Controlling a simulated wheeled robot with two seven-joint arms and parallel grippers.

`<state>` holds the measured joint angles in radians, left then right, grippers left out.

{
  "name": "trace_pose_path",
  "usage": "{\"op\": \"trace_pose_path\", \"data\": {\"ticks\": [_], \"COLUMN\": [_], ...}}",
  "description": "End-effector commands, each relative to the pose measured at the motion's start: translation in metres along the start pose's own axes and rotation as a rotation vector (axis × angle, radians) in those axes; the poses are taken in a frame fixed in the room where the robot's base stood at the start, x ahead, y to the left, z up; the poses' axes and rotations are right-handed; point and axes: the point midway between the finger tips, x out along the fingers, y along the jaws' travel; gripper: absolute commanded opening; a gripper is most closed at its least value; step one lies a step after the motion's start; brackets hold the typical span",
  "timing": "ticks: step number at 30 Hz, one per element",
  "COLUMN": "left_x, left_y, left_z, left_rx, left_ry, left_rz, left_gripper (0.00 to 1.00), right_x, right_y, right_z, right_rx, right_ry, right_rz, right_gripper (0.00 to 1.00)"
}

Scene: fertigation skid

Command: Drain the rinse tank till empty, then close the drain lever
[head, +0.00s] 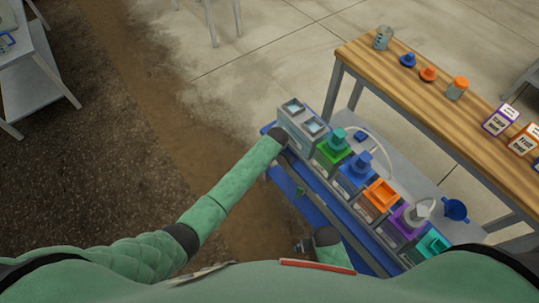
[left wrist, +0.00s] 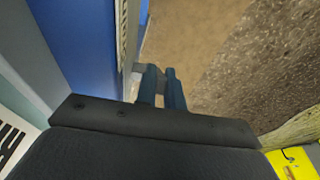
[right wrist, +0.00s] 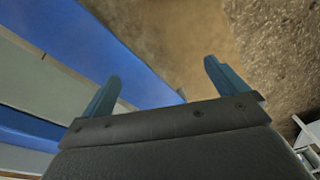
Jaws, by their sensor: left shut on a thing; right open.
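The grey tank unit (head: 303,135) with two pale blue openings stands at the far end of the skid; I take it to be the rinse tank. My left arm reaches its near side in the head view. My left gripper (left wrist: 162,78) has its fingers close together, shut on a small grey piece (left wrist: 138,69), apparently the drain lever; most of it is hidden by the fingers. The lever's angle and any liquid flow cannot be told. My right gripper (right wrist: 160,75) is open and empty beside the blue skid rail (right wrist: 105,45).
Several coloured tanks, green (head: 334,150), blue (head: 357,171), orange (head: 381,194), purple (head: 408,219) and teal (head: 432,244), line the skid. A wooden bench (head: 430,85) with bottles and caps stands behind. Brown floor (head: 140,110) is open to the left.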

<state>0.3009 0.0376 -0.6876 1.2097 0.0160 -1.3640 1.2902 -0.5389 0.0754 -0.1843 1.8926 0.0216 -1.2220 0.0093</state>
Motion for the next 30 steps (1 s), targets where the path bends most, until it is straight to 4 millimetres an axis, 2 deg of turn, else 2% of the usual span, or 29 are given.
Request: {"op": "trace_pose_path", "data": {"ticks": [16,20,23,30], "left_x": [0.001,0.001,0.001,0.001], "left_y": [-0.001,-0.001,-0.001,-0.001], "left_z": [0.002,0.002,0.002,0.002], "left_rx": [0.0,0.0,0.0,0.0], "left_ry": [0.017,0.016,0.016,0.016], "left_rz": [-0.002,-0.002,-0.002,-0.002], "left_gripper": [0.0,0.0,0.0,0.0], "right_x": [0.005,0.004,0.0,-0.026], "right_y": [0.0,0.001,-0.004,-0.032], "right_z": [0.001,-0.002,-0.015,-0.072], "right_rx": [0.001,0.004,0.024,0.132], "right_ry": [0.001,0.002,0.01,0.007], "right_rz": [0.0,-0.005,-0.036,-0.21], "right_gripper": [0.98,0.73,0.53,0.06]}}
